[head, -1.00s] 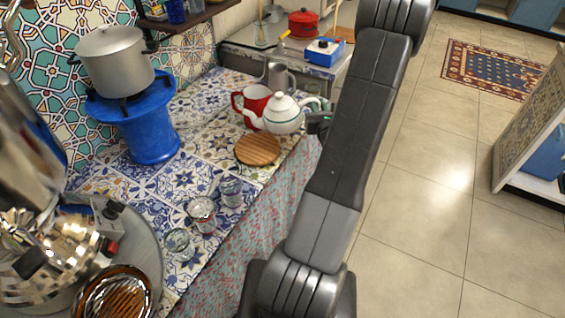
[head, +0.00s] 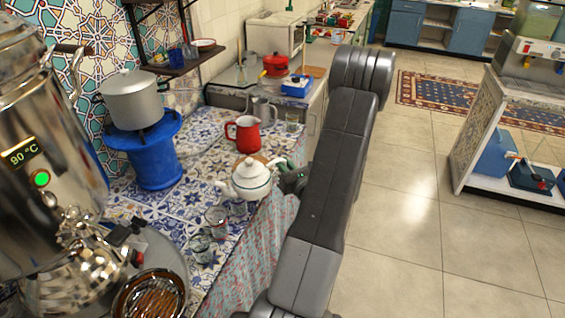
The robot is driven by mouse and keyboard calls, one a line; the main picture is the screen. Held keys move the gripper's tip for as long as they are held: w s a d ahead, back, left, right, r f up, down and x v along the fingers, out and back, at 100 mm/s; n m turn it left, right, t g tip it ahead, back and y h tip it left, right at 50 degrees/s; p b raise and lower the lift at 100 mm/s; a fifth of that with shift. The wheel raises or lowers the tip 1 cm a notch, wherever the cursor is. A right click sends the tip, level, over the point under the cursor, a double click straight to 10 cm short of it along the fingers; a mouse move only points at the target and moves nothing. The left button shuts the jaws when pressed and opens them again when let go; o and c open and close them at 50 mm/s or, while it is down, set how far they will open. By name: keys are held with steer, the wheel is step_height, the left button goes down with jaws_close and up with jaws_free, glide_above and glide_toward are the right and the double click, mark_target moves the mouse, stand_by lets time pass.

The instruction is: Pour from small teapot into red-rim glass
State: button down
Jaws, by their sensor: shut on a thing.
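The red-rim glass (head: 216,222) stands on the tiled counter (head: 190,205), just below and left of the teapot. The spout is close to it in the picture, but the height gap is hard to tell.
One clear glass (head: 201,249) stands in front of the red-rim glass, another (head: 238,208) behind it, partly hidden by the teapot. A red pitcher (head: 243,134) stands behind. The large samovar (head: 45,170) fills the left. A blue stand (head: 156,155) carries a pot (head: 133,98).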

mark_target(281, 159)
steer(key=shift+s+y, duration=0.25)
steer(key=shift+y, duration=0.05)
steer(key=shift+f, duration=0.1)
steer(key=shift+w+f+n+b, duration=0.1)
steer(key=shift+n+b, duration=0.55)
steer(key=shift+n, duration=0.55)
steer(key=shift+s+a+r+n+p, duration=0.15)
steer(key=shift+r+n+p, duration=0.45)
steer(key=shift+r+p, duration=0.45)
steer(key=shift+s+a+r+n+p, duration=0.15)
steer(key=shift+r+n+p, duration=0.5)
steer(key=shift+r, duration=0.65)
steer(key=shift+a+r+n+p, duration=0.2)
steer(key=shift+r+n+p, duration=0.15)
steer(key=shift+r+p, duration=0.25)
steer(key=shift+s+a+r+b, duration=0.1)
steer(key=shift+a+r+b, duration=0.05)
steer(key=shift+r+b, duration=0.3)
stand_by(3.0)
